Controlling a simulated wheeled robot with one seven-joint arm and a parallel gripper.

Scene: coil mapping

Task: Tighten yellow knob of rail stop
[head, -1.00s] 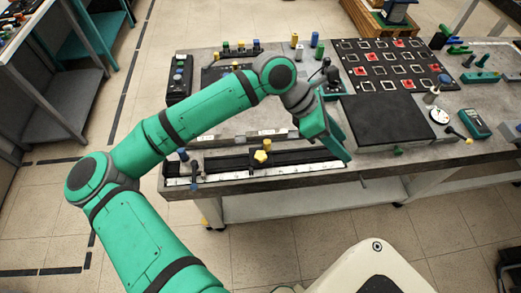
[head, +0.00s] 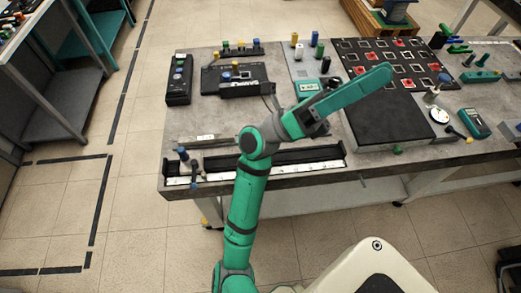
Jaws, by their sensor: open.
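The rail (head: 305,158) is a black track with a white scale strip, lying along the table's front left edge. The rail stop and its yellow knob are hidden behind my arm, which crosses the middle of the rail. I see nothing held between the fingers.
A blue-topped fitting (head: 183,154) stands at the rail's left end. A black control box (head: 179,80) and a black device (head: 240,89) lie behind. The black pad (head: 392,128) is at the right. Several knobs and meters stand around.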

